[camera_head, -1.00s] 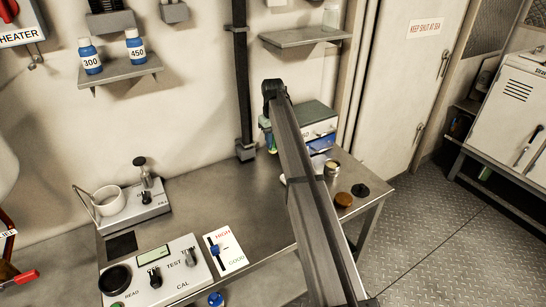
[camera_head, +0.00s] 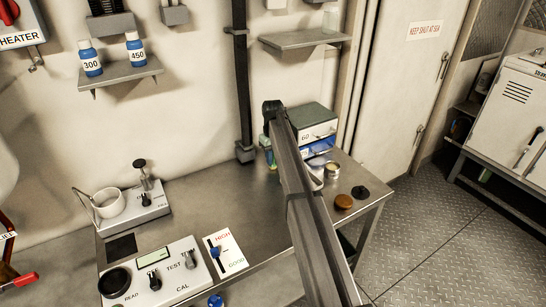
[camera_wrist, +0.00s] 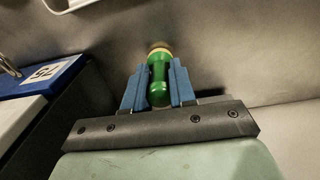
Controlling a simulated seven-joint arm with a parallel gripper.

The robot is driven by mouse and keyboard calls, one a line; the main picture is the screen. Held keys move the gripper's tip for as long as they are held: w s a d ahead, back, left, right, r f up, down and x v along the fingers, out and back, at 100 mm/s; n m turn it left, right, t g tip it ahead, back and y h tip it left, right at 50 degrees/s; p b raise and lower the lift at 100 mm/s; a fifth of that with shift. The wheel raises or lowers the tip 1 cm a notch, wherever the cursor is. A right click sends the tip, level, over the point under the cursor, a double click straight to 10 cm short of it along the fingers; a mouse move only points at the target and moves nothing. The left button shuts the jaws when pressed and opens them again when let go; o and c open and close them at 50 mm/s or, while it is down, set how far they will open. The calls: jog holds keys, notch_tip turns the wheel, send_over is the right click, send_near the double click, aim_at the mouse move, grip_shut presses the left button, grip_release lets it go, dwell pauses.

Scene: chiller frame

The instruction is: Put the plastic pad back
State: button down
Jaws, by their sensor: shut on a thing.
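In the wrist view, my gripper (camera_wrist: 160,90) has blue fingers closed on a green cylindrical thing (camera_wrist: 158,78) with a tan end. The green thing points away from the palm, above grey metal. In the head view, my arm's link hides most of the gripper, which is beside the small drawer cabinet (camera_head: 310,118). I cannot tell for certain which thing is the plastic pad. A flat black square (camera_head: 121,247) lies on the left of the bench (camera_head: 240,200). A brown disc (camera_head: 344,202) and a black disc (camera_head: 361,192) lie near its right end.
The cabinet has blue drawer parts, and a labelled blue block (camera_wrist: 55,75) shows left in the wrist view. The test box (camera_head: 155,275) and white HIGH/GOOD card (camera_head: 226,251) lie at the front left. The bench middle is clear.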

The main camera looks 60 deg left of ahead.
jog(key=c, duration=0.9)
grip_release()
jog(key=shift+r, duration=0.15)
notch_tip(320, 180, up, 12)
